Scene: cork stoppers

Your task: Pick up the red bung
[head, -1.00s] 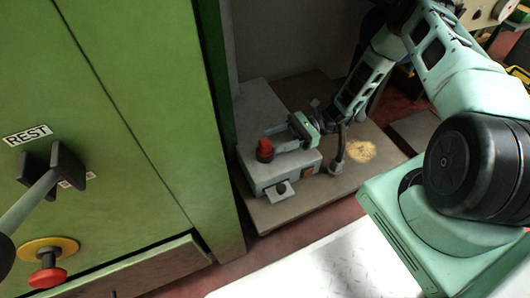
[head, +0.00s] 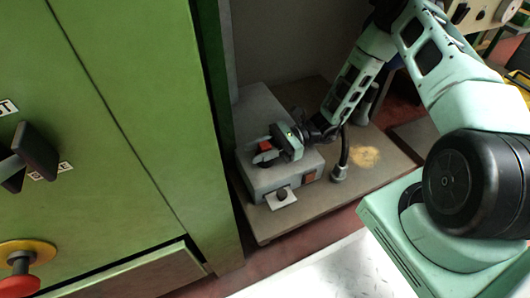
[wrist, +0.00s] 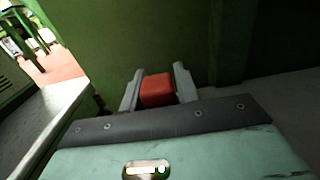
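The red bung (wrist: 157,90) shows in the wrist view between my gripper's two grey fingers. In the head view the red bung (head: 265,146) is partly covered by the fingers, on top of a grey box-shaped unit (head: 262,180). My gripper (head: 263,152) reaches in from the right with one finger on either side of the bung. The fingers lie very close to the bung's sides. I cannot tell whether they press on it. The bung's lower part is hidden.
The unit stands on a brown board (head: 335,195). A dark upright hose (head: 342,158) stands close to the right of the unit. A tall green cabinet (head: 110,130) closes off the left side. A yellowish patch of crumbs (head: 364,157) lies on the board.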

